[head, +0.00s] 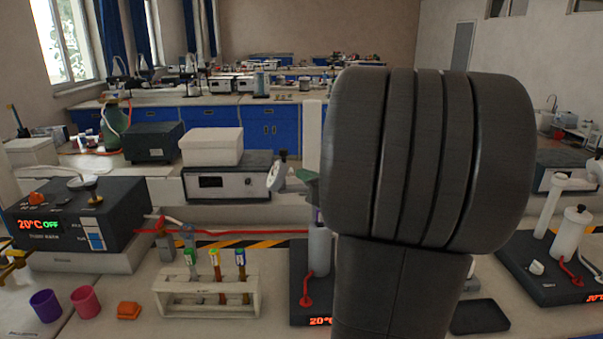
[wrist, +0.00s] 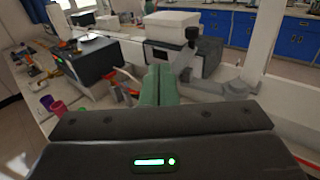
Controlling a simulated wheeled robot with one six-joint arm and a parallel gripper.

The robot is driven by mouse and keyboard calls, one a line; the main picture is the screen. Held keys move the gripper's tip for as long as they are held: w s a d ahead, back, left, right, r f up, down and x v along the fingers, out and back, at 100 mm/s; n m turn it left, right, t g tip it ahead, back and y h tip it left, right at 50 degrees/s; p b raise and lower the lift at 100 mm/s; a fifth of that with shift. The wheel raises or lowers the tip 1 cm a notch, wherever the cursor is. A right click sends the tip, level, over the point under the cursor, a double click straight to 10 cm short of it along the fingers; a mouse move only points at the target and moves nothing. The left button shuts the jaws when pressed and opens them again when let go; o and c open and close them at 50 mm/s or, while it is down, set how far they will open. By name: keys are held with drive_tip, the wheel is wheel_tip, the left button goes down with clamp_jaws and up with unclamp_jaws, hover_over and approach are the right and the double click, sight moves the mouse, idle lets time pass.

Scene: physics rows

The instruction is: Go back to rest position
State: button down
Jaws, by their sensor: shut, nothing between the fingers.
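My gripper (wrist: 160,75) shows in the wrist view as two green fingers pressed together with nothing between them. It points out over the bench, with the white-topped box beyond it. In the head view a large dark grey link of my own arm fills the right of centre and hides most of the gripper. My gripper holds no object.
A wooden rack (head: 207,305) with several capped tubes stands on the bench. Left of it are a purple cup (head: 46,306), a pink cup (head: 85,301) and an orange piece (head: 128,311). A dark heater unit (head: 75,225) reads 20°C OFF. A black tray (head: 480,317) lies at right.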

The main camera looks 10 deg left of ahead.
drive_tip(key=shift+s+d, duration=0.15)
drive_tip(key=shift+s, duration=0.1)
drive_tip(key=shift+w, duration=0.15)
